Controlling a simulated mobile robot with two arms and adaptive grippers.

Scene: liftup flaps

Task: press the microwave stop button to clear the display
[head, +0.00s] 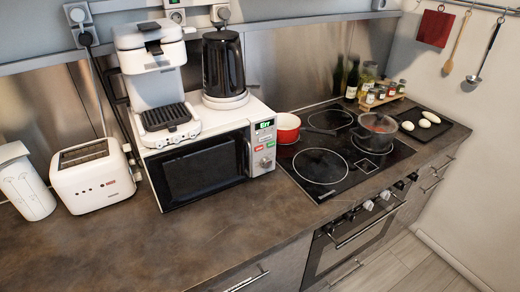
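A white microwave (205,160) with a dark door stands on the brown counter, left of the cooktop. Its control panel (263,148) is on the right side of the front. The green display (264,125) at the panel's top is lit and seems to read "Err". Below it are small coloured buttons, one green and one red (269,144), and a round knob (265,162). The button labels are too small to read surely. The microwave door looks shut. Neither of my grippers shows in the head view.
A coffee machine (155,75) and a black kettle (223,65) stand on the microwave. A toaster (93,175) is to its left. A red pot (286,128) and a dark pot (375,132) sit on the cooktop (322,166). The counter in front (150,240) is clear.

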